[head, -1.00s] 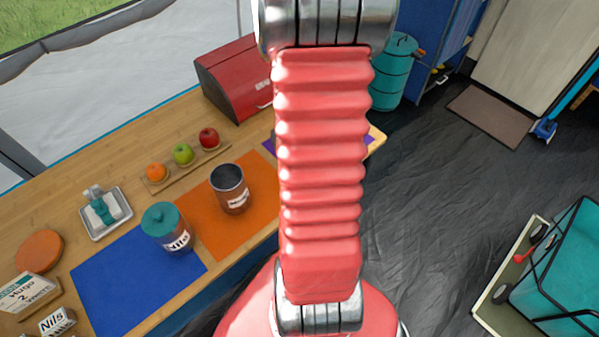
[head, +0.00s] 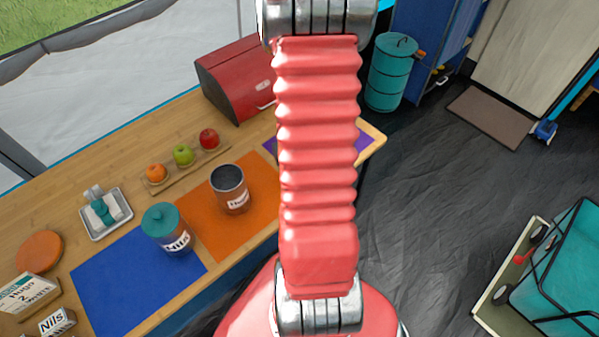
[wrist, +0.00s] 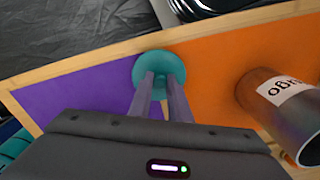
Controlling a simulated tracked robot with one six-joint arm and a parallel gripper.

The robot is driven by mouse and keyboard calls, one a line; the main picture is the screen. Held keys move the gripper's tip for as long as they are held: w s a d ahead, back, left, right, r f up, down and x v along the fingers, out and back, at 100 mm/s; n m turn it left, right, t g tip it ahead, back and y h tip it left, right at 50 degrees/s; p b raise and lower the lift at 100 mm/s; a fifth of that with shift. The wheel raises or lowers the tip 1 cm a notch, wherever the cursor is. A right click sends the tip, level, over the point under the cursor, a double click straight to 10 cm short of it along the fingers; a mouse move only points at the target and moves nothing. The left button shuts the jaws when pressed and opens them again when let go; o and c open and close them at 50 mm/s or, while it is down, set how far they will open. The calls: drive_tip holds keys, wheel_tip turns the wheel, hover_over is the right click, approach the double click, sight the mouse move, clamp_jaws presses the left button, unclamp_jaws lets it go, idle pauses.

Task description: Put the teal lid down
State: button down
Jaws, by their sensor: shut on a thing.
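My gripper (wrist: 161,84) is shut on the teal lid (wrist: 161,60) in the wrist view. The lid is over the counter, near where the purple mat (wrist: 75,110) gives way to the orange mat (wrist: 225,55). I cannot tell whether it touches the surface. An open metal canister labelled Hugo (wrist: 288,108) is to the right of the lid; in the head view the open canister (head: 230,190) stands on the orange mat (head: 196,218). My arm hides the gripper and held lid in the head view.
A fruit board (head: 188,168), a small tray (head: 92,231) and a red bread box (head: 237,80) are behind. The purple mat looks clear around the lid.

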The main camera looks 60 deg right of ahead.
drive_tip(key=c, duration=1.6)
unclamp_jaws()
drive_tip(key=shift+c, duration=0.2)
wheel_tip(320, 180, up, 12)
